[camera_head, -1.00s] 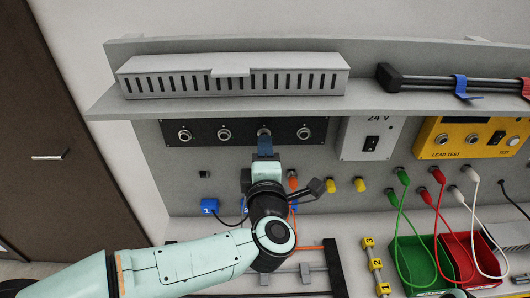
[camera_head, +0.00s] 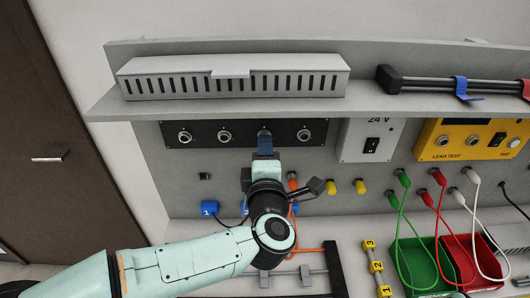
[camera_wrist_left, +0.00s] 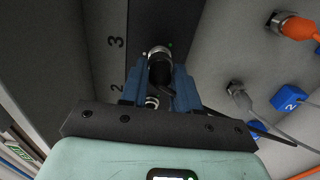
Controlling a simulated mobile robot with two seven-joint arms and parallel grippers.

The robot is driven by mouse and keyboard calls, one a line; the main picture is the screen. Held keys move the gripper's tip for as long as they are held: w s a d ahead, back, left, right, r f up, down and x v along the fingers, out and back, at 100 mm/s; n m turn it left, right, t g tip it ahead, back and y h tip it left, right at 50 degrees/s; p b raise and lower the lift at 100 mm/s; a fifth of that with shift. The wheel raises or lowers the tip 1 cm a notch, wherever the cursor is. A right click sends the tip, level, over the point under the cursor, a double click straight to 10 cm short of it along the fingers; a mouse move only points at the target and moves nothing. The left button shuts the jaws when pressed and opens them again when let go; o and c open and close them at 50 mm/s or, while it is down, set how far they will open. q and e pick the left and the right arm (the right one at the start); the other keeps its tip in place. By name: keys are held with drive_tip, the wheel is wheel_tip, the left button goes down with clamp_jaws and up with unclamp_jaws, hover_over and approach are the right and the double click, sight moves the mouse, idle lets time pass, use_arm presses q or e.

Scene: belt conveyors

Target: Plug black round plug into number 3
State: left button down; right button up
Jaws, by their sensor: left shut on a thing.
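My left gripper (camera_head: 265,150) is at the third socket from the left on the dark panel (camera_head: 204,132). In the left wrist view its blue fingers (camera_wrist_left: 160,90) are shut on the black round plug (camera_wrist_left: 160,72). The plug's far end meets the metal ring of a socket (camera_wrist_left: 157,50) beside the printed number 3 (camera_wrist_left: 116,42). The plug lines up with that socket; how deep it sits is hidden. The socket by number 2 (camera_wrist_left: 152,102) shows between the fingers. My right gripper is not in view.
A grey shelf with a vented cover (camera_head: 235,84) overhangs the panel. Green and red bins (camera_head: 418,277) with hanging leads stand at right.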

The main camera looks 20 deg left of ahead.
use_arm(q)
drive_tip(key=shift+w, duration=0.2)
drive_tip(key=c, duration=0.8)
unclamp_jaws()
drive_tip(key=shift+o, duration=0.2)
drive_tip(key=b+v, duration=0.3)
drive_tip(key=v, duration=1)
drive_tip(key=shift+s, duration=0.25)
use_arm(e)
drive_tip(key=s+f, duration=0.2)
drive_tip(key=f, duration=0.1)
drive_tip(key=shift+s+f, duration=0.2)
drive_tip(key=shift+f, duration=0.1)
